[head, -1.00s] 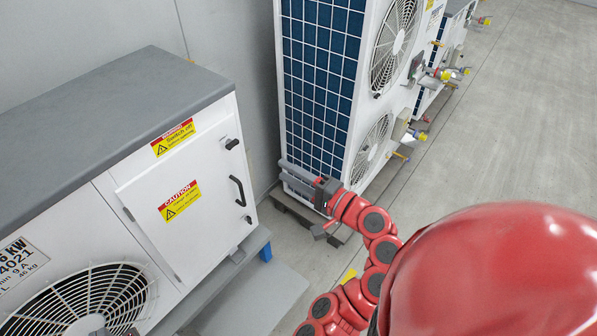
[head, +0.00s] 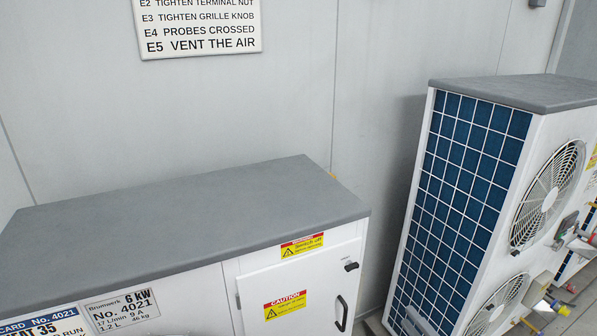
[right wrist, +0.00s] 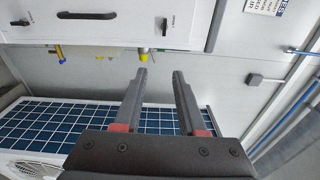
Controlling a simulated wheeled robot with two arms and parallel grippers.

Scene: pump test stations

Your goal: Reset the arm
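My right gripper (right wrist: 160,82) shows in the right wrist view with its two dark fingers apart and nothing between them. A small grey part of it (head: 413,318) shows at the bottom of the head view, in front of the blue-gridded side of the pump unit (head: 466,170). Most of my right arm is out of the head view. My left gripper is in neither view.
A grey-topped white unit (head: 180,215) with a door (head: 300,285), black handle (head: 342,312) and caution labels stands at left. A sign (head: 197,25) hangs on the grey wall. Valves (head: 575,245) stick out at the far right. A narrow gap separates the units.

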